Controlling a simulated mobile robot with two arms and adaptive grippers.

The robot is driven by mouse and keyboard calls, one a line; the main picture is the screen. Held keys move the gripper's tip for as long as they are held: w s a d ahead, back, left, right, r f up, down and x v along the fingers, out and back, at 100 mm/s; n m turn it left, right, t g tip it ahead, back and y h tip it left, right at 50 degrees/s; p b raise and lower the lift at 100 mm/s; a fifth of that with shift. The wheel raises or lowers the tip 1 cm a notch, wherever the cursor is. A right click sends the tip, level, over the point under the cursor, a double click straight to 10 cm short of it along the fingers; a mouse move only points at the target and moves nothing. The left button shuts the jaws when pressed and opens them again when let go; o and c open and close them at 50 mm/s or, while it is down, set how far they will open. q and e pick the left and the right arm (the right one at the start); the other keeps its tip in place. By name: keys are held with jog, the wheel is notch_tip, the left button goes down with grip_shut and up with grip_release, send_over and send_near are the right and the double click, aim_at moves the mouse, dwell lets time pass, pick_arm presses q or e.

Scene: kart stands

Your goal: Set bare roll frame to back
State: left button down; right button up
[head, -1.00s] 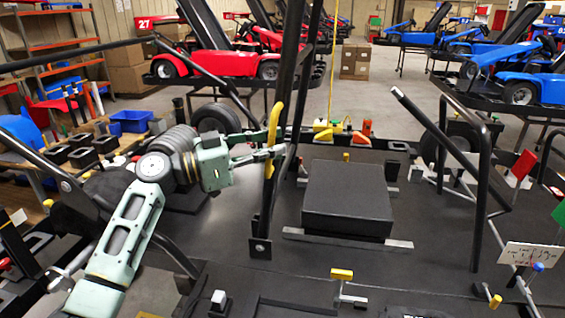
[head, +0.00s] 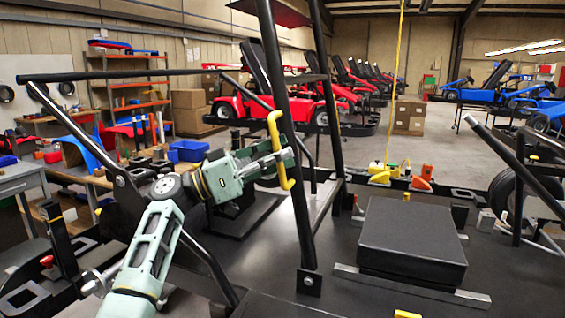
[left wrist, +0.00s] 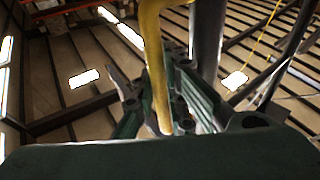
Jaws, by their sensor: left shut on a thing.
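The black roll frame (head: 295,190), bare tubes with a yellow handle (head: 276,125), stands on the dark kart deck with a bolted foot plate at its near lower end. In the head view its near tube leans left toward the top; the top is cut off. My left gripper (head: 284,160) is shut on the yellow handle beside that tube. In the left wrist view the yellow handle (left wrist: 152,50) runs down between the fingers (left wrist: 160,105), with dark tubes behind. My right gripper is not in view.
A black box-like block (head: 413,240) sits on the deck right of the frame. Yellow and orange fittings (head: 380,174) are behind it. Another dark slanted tube (head: 500,145) is at right. A blue bin (head: 188,151) stands behind my left arm. Red karts (head: 285,100) are at the back.

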pick_arm(q)
jog(key=shift+s+d+r, duration=0.2)
jog(key=shift+d, duration=0.1)
jog(key=c, duration=1.8)
grip_release()
jog(key=shift+s+d, duration=0.1)
jog(key=shift+d, duration=0.2)
jog(key=shift+a+f, duration=0.1)
jog(key=shift+a, duration=0.05)
jog(key=shift+w+a+f, duration=0.1)
jog(key=shift+w+a, duration=0.15)
jog(key=shift+d, duration=0.3)
